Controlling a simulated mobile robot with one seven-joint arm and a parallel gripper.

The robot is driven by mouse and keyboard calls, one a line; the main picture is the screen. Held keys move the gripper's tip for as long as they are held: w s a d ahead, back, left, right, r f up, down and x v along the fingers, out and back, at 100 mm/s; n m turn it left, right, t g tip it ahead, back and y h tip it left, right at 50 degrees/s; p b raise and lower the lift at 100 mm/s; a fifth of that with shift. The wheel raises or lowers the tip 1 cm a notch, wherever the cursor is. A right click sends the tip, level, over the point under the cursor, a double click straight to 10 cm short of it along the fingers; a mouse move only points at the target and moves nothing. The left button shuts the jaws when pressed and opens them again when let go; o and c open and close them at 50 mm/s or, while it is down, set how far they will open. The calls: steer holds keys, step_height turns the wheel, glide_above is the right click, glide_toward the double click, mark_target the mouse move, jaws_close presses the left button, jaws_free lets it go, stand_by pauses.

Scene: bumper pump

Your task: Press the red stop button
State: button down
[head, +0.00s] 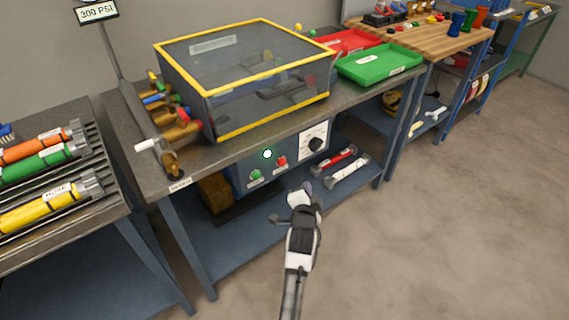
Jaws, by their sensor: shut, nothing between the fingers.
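The red stop button (281,162) sits on the blue control panel (243,180) under the front edge of the workbench. A green button (256,175) is to its left, and a small lit white-green light (267,154) is above and between them. My gripper (294,190) is shut and empty, in front of the panel and below the red button in the picture. It appears apart from the button, though the exact distance cannot be told. The red button is not covered by my arm.
A yellow-framed clear box (246,75) stands on the bench. A rack of coloured cylinders (45,180) stands left. The floor at right is clear.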

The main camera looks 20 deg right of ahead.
steer(key=w+a+b, duration=0.3)
steer(key=w, duration=0.5)
steer(key=shift+w, duration=0.2)
steer(key=shift+w, duration=0.1)
stand_by(2.1)
steer(key=shift+w+a+b, duration=0.15)
steer(key=shift+w+b, duration=0.15)
steer(key=shift+b, duration=0.05)
steer(key=shift+w+a+b, duration=0.2)
steer(key=shift+w+b, duration=0.1)
steer(key=shift+w, duration=0.15)
stand_by(0.8)
steer(key=shift+s, duration=0.1)
steer(key=shift+s+d+p, duration=0.3)
steer(key=shift+s+p, duration=0.1)
steer(key=shift+s, duration=0.35)
steer(key=shift+s, duration=0.1)
steer(key=shift+s+d+p, duration=0.3)
steer(key=shift+s+p, duration=0.05)
steer(key=shift+s, duration=0.4)
steer(key=shift+s+d+p, duration=0.3)
steer(key=shift+s+p, duration=0.05)
steer(key=shift+s, duration=0.45)
steer(key=shift+s+d+p, duration=0.3)
steer(key=shift+s+p, duration=0.05)
steer(key=shift+s, duration=0.4)
